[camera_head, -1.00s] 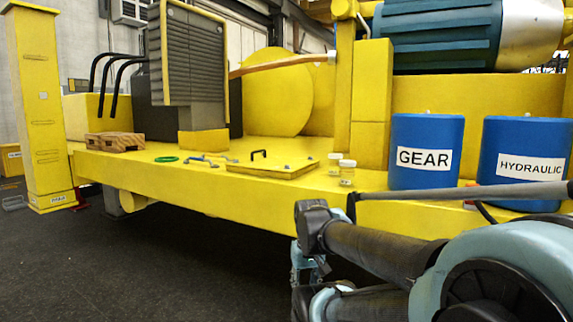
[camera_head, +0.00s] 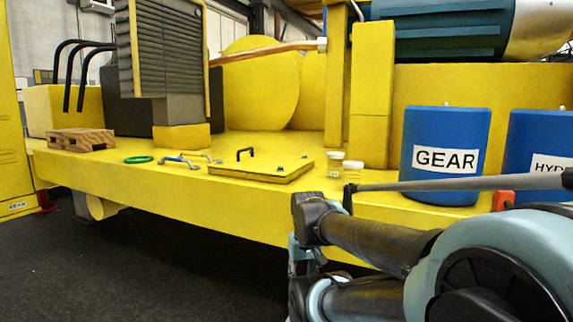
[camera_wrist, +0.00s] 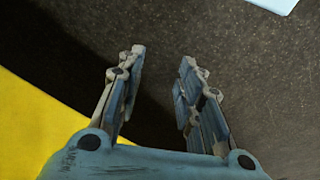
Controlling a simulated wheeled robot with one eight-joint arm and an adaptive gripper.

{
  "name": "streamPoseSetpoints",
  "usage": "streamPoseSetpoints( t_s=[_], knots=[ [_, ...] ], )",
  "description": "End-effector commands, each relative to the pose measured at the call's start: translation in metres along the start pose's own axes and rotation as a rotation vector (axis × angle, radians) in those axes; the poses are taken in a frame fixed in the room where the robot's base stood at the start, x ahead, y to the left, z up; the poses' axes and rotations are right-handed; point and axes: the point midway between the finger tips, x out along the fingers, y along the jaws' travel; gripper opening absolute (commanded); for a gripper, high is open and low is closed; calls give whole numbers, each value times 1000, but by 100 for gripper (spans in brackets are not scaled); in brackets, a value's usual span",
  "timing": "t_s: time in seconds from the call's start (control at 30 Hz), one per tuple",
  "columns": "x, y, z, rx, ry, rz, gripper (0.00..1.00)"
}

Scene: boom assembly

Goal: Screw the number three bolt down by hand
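A yellow hatch cover (camera_head: 262,168) with a black handle (camera_head: 245,153) lies on the yellow deck in the head view. Small bolts show on it, one near its front edge (camera_head: 279,169) and one near its right corner (camera_head: 304,156). They are too small for me to read any number. My gripper (camera_wrist: 163,55) is open and empty in the wrist view, with its fingers apart over the dark floor. In the head view it is mostly hidden by my arm, low in front of the deck edge and apart from the cover.
The yellow deck (camera_head: 120,172) carries a green ring (camera_head: 139,160), wrenches (camera_head: 180,162), a wooden block (camera_head: 80,139) and small jars (camera_head: 335,164). A blue GEAR drum (camera_head: 446,125) and a blue HYDRAULIC drum (camera_head: 540,125) stand at right. Dark floor (camera_head: 150,270) is open at front left.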

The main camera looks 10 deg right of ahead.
Motion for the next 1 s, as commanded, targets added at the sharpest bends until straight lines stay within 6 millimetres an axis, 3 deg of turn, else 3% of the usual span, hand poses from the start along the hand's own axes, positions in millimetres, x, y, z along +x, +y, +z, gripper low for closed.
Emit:
streamPoseSetpoints(
  t_s=[0.17, 0.27, 0.33, 0.43, 0.57, 1.0],
  knots=[
    [0, 0, 0, 0, 0, 0, 33],
    [-2, 0, 1, -1, 3, 0, 40],
    [-11, 0, 4, -8, 10, 0, 40],
    [-29, 0, -11, -36, 4, 0, 40],
    [-68, -1, -45, -108, -11, -2, 40],
    [-215, 2, -193, -410, -74, -18, 40]
  ],
)
